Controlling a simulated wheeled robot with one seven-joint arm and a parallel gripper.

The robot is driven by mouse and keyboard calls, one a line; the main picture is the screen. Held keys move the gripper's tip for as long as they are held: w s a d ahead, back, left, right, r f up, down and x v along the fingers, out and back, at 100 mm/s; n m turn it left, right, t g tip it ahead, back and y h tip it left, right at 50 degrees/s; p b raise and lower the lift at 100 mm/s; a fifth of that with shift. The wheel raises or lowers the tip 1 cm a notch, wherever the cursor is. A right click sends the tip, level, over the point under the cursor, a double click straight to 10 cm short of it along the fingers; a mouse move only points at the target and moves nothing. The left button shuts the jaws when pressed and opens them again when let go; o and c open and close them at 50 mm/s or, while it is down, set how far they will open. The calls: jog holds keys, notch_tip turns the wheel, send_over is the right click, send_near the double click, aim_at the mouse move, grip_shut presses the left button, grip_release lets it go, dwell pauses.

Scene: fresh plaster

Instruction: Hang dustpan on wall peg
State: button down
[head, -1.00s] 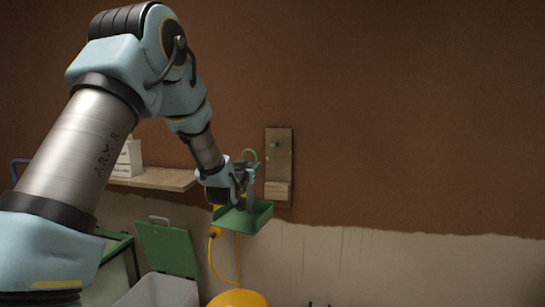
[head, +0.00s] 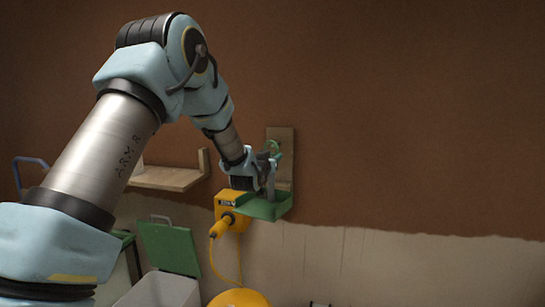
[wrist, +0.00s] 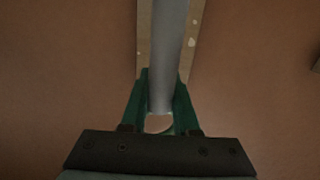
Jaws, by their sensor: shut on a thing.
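The dustpan has a green pan (head: 264,208), a grey upright handle (head: 271,182) and a green loop at its top (head: 275,148). My gripper (head: 267,160) is shut on the handle, pan hanging below. In the wrist view, green fingers of my gripper (wrist: 160,88) flank the grey handle (wrist: 168,45). The wooden peg board (head: 287,165) is on the wall right behind the dustpan. The loop overlaps the peg's place, and I cannot make out the peg or tell whether the loop is around it.
A wooden shelf (head: 168,178) is further left. Below stand a bin with a green lid (head: 168,249) and a yellow rounded thing (head: 239,298). The wall to the right is bare.

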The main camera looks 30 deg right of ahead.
jog(key=shift+p+x, duration=1.15)
jog(key=shift+x, duration=1.75)
jog(key=shift+w+d+f+b, duration=0.15)
jog(key=shift+w+f+b, duration=0.3)
jog(key=shift+b, duration=0.6)
jog(key=shift+r, duration=0.1)
jog(key=c, duration=0.7)
grip_release()
jog(key=shift+o, duration=0.6)
jog(key=shift+w, duration=0.1)
jog(key=shift+a, duration=0.2)
jog(key=b, duration=0.4)
send_near(280, 151)
jog(key=s+a, duration=0.2)
jog(key=s, duration=0.1)
jog(key=shift+s+a+f, duration=0.1)
jog(key=shift+a+f, duration=0.15)
jog(key=shift+f, duration=0.15)
